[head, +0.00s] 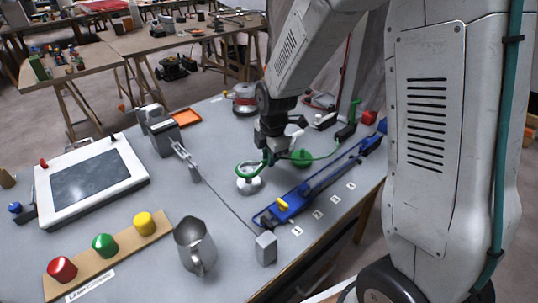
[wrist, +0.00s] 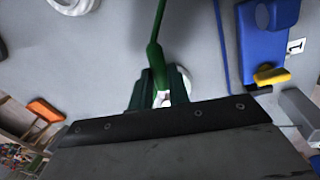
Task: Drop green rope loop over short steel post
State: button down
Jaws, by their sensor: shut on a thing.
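My gripper (head: 268,158) points down over the middle of the table and is shut on the green rope loop (head: 240,173). The loop hangs from the left of the jaws, directly above or around the top of a short pale steel post (head: 248,187) with a round base; I cannot tell which. In the wrist view, the green rope (wrist: 154,50) runs up from between the jaws (wrist: 160,90). A pale round base (wrist: 184,80) shows partly behind them. The rest of the loop is hidden there.
A long blue tool (head: 315,186) with a yellow part lies to the right.

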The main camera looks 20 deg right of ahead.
jog(key=shift+f, duration=1.95)
dwell(0.7)
jog(key=c, duration=0.9)
grip_release()
jog(key=shift+o, duration=0.2)
jog(key=shift+r, duration=4.05)
